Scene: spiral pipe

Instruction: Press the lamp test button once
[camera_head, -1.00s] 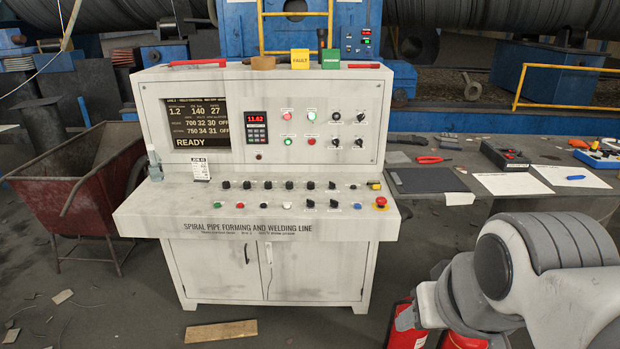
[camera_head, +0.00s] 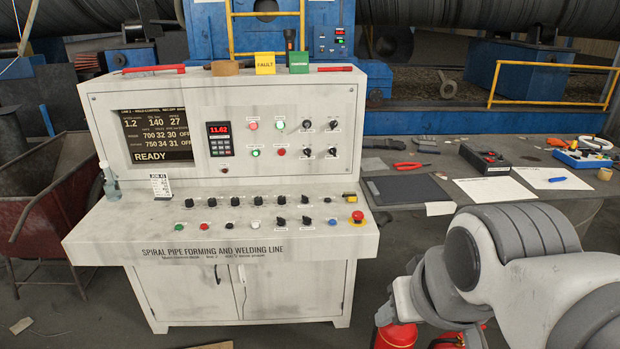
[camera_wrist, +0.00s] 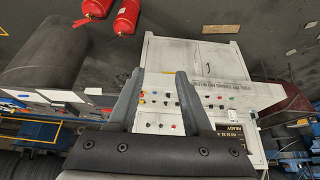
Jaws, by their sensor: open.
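The control console (camera_head: 220,215) stands ahead of me, with a sloped desk of knobs and buttons and an upright panel behind. On the upright panel are a red button (camera_head: 253,125), a green one (camera_head: 255,153) and more small controls with unreadable labels. On the desk are several small coloured buttons, including a blue one (camera_head: 332,222), and a red mushroom button (camera_head: 358,216). I cannot tell which is the lamp test button. My gripper (camera_wrist: 160,84) shows in the wrist view, open and empty, apart from the console, which appears upside down there.
A workbench (camera_head: 450,165) at the right holds a dark tablet (camera_head: 403,189), red pliers (camera_head: 411,165) and papers. Red fire extinguishers (camera_head: 396,335) stand on the floor near my arm. A red cart (camera_head: 40,215) is at the left.

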